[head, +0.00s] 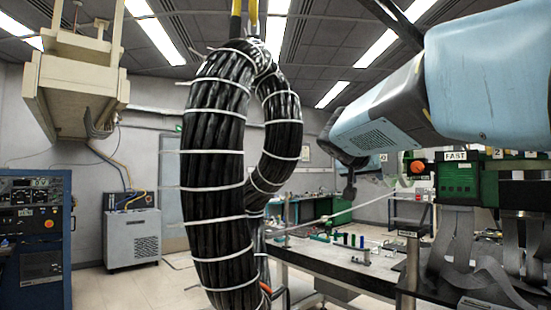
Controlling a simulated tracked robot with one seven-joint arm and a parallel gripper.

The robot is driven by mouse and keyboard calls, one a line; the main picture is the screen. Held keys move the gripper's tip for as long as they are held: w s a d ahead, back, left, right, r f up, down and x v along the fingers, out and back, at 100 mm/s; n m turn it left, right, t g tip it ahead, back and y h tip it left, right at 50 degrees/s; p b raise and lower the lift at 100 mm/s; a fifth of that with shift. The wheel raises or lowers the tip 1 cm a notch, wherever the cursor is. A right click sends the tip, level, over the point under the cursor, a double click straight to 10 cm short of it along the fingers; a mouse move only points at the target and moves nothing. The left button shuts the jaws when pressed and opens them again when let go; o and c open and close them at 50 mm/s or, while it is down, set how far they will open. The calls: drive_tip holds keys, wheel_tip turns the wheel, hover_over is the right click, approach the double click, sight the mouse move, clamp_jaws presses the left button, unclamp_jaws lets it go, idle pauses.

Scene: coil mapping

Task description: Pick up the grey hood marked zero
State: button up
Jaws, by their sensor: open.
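My blue-grey arm reaches in from the upper right. At its far end a small dark part, which looks like my gripper (349,190), hangs down above the workbench (385,270). It looks small and edge-on. It is open, with nothing seen in it. I cannot make out a grey hood marked zero in this view. Several small upright pieces (348,240), green, blue and dark, stand on the bench below my gripper, too small to read any marks.
A thick black cable coil (217,170) with white ties hangs in front, left of centre. A green box (458,182) labelled FAST and grey ribbon cables (455,245) stand at right. A blue instrument rack (35,240) and grey cabinet (132,238) stand left. Floor between them looks clear.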

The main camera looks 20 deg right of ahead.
drive_tip(key=w+d+r+m+t+h, duration=0.1)
drive_tip(key=w+d+r+m+h, duration=0.25)
drive_tip(key=d+r, duration=0.65)
drive_tip(key=shift+n, duration=0.45)
drive_tip(key=w+d, duration=0.2)
drive_tip(key=w+d+r, duration=0.1)
drive_tip(key=w+d, duration=0.1)
drive_tip(key=shift+w+d+r, duration=0.1)
drive_tip(key=shift+w+r, duration=0.05)
drive_tip(key=shift+s+r+x, duration=0.1)
drive_tip(key=shift+x, duration=1.45)
drive_tip(key=shift+s+r+x, duration=0.15)
drive_tip(key=shift+x, duration=1.45)
drive_tip(key=shift+d, duration=0.1)
drive_tip(key=shift+c, duration=0.4)
clamp_jaws()
